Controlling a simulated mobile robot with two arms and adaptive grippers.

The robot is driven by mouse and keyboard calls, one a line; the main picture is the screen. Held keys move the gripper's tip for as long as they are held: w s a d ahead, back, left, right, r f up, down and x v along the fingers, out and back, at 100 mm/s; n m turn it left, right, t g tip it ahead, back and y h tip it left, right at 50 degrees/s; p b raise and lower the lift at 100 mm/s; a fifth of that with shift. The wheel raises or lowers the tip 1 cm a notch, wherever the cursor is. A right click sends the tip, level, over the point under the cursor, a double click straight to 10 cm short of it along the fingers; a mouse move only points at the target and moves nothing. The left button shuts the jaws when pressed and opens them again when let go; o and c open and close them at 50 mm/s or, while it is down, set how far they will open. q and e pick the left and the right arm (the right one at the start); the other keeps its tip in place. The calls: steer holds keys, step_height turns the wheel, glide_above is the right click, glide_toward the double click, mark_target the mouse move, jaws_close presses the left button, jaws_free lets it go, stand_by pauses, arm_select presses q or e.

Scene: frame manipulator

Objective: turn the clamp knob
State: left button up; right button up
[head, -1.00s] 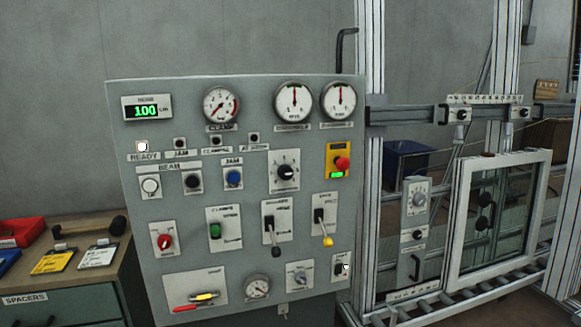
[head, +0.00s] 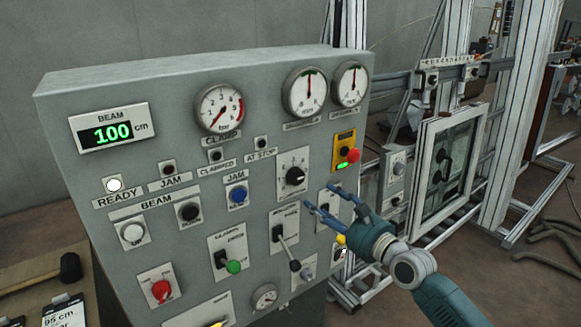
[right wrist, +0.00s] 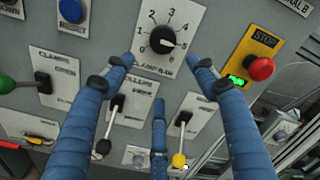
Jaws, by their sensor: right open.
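The clamp knob (head: 296,176) is a black rotary knob on a white numbered dial on the grey panel, right of the blue jam button. In the right wrist view the knob (right wrist: 163,40) shows at the top centre, the numbers around it, its pointer apparently facing right, near 5. My right gripper (head: 320,200) is open and empty, in front of the panel, just below and right of the knob in the head view. In the right wrist view its blue fingers (right wrist: 160,70) are spread below the knob, apart from it. My left gripper is out of view.
Levers with a green (head: 233,267) and a yellow (head: 341,239) end stick out below the dial. The red stop button (head: 353,155) is close on the right. Gauges and a display reading 100 cm (head: 112,134) are above. A framed window (head: 447,165) stands at right.

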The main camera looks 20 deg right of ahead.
mark_target(299, 179)
steer(key=w, duration=0.2)
steer(key=w+a+r, duration=0.1)
steer(key=w, duration=0.1)
steer(key=w+a+r+p, duration=0.1)
steer(key=w, duration=0.1)
steer(key=shift+w+a, duration=0.2)
steer(key=shift+w, duration=0.2)
steer(key=shift+x, duration=1.1)
steer(key=shift+w+a, duration=0.1)
steer(key=shift+w, duration=0.25)
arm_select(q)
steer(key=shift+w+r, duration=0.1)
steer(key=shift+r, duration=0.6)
arm_select(e)
steer(key=shift+c, duration=1)
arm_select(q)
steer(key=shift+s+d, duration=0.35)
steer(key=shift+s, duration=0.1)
arm_select(e)
steer(key=c, duration=0.9)
